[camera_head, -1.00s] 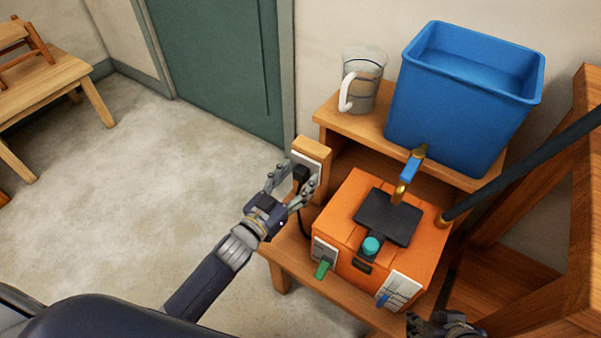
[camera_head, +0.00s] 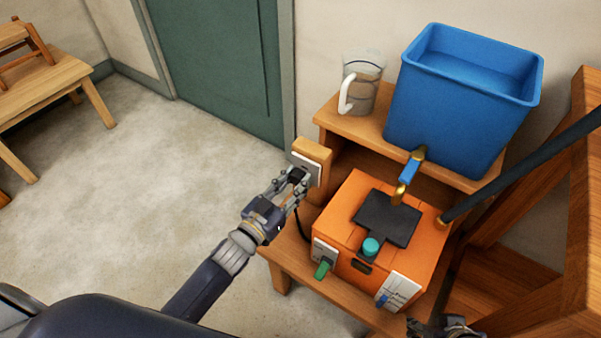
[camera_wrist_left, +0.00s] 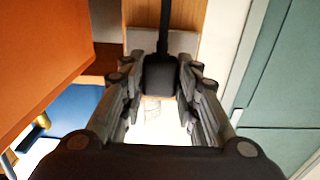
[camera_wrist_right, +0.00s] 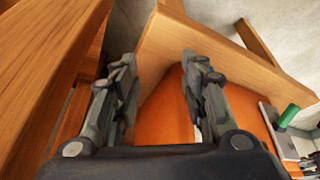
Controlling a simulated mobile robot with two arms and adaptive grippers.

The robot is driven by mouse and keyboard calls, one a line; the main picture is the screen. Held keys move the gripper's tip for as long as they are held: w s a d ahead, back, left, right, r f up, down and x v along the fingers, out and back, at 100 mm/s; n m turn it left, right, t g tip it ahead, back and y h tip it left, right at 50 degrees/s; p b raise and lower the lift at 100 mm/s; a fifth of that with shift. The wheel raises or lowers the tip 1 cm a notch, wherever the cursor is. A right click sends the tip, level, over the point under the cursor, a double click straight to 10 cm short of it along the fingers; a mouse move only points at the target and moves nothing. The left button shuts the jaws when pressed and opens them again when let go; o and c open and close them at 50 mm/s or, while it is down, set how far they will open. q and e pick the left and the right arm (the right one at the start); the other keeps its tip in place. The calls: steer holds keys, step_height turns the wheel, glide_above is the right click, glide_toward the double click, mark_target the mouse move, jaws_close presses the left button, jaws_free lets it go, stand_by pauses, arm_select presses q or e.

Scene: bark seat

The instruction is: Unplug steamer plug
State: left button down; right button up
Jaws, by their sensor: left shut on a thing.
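The black plug (camera_head: 297,174) is between the fingers of my left gripper (camera_head: 294,183), which is shut on it. In the left wrist view the plug (camera_wrist_left: 160,75) sits between both fingertips with its black cord (camera_wrist_left: 165,25) running off. The white socket plate (camera_head: 309,166) is on a wooden block just right of the plug. The plug appears slightly clear of the plate, but its prongs are hidden. The orange steamer (camera_head: 385,255) stands right of the gripper. My right gripper (camera_wrist_right: 160,80) is open and empty near the steamer and wood; only part shows at the head view's bottom.
A blue water tub (camera_head: 455,110) with a tap and a clear jug (camera_head: 361,82) stand on the shelf behind. A dark bar and wooden frame (camera_head: 585,200) are at right. The floor (camera_head: 140,190) at left is open.

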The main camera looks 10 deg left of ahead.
mark_target(295, 182)
arm_select(q)
steer(key=shift+p+v, duration=0.3)
steer(key=shift+v, duration=0.55)
arm_select(e)
steer(key=shift+s+d+g, duration=0.25)
steer(key=shift+s+g, duration=0.25)
steer(key=shift+s, duration=0.45)
arm_select(q)
steer(key=shift+p+v, duration=0.5)
steer(key=shift+v, duration=0.7)
steer(key=shift+s+a, duration=0.15)
steer(key=shift+s, duration=0.25)
arm_select(e)
steer(key=shift+w+p, duration=0.35)
steer(key=shift+w, duration=0.05)
arm_select(q)
steer(key=shift+s+a, duration=0.15)
steer(key=shift+s, duration=0.3)
arm_select(e)
steer(key=shift+w, duration=0.1)
steer(key=shift+w, duration=0.1)
